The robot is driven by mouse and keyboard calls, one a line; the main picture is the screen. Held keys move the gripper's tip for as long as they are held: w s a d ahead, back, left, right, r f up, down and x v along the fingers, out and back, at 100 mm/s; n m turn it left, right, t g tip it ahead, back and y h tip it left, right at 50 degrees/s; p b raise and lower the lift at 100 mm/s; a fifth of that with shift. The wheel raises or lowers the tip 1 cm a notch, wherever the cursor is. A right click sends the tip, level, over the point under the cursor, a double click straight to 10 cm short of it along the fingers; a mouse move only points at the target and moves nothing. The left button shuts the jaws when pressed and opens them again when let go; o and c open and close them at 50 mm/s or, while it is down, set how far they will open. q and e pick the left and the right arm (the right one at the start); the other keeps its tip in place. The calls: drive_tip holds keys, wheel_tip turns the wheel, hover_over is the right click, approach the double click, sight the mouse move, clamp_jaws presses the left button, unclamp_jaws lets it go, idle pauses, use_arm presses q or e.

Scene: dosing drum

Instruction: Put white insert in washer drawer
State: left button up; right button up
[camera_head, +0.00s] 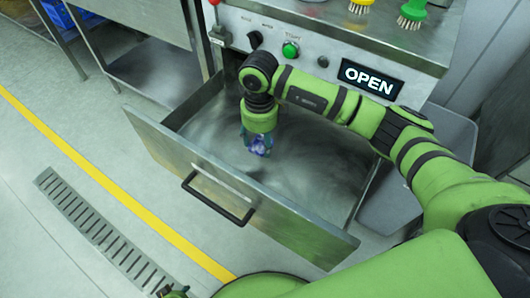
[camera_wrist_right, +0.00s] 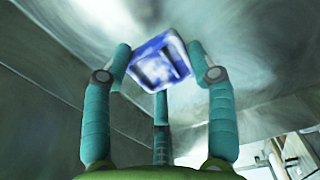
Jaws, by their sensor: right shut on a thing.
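The washer drawer (camera_head: 215,178) is pulled out, a wide metal tray with a black handle on its front wall. My right gripper (camera_head: 257,148) reaches down into the drawer opening. It is shut on the insert, a small blue and white block. The insert (camera_wrist_right: 158,62) sits tilted between the teal fingers in the right wrist view. In the head view it is mostly hidden by the fingers, and I cannot tell whether it touches the drawer floor. A small part of my left gripper (camera_head: 174,291) shows at the bottom edge; its fingers are not clear.
The washer front carries a lit OPEN display (camera_head: 371,78), a green button (camera_head: 290,49) and a dark knob (camera_head: 255,39). Brushes (camera_head: 412,13) stand on the top. A grey bin (camera_head: 392,208) is right of the drawer. The floor at left is clear, with a drain grate (camera_head: 100,232).

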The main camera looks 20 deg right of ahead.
sight(261, 161)
drive_tip(key=shift+f+b, duration=0.45)
drive_tip(key=shift+f, duration=2.95)
drive_tip(key=o, duration=1.1)
drive_tip(key=shift+r, duration=0.1)
wheel_tip(261, 161, up, 12)
drive_tip(key=shift+r+p, duration=0.1)
drive_tip(key=shift+p, duration=0.7)
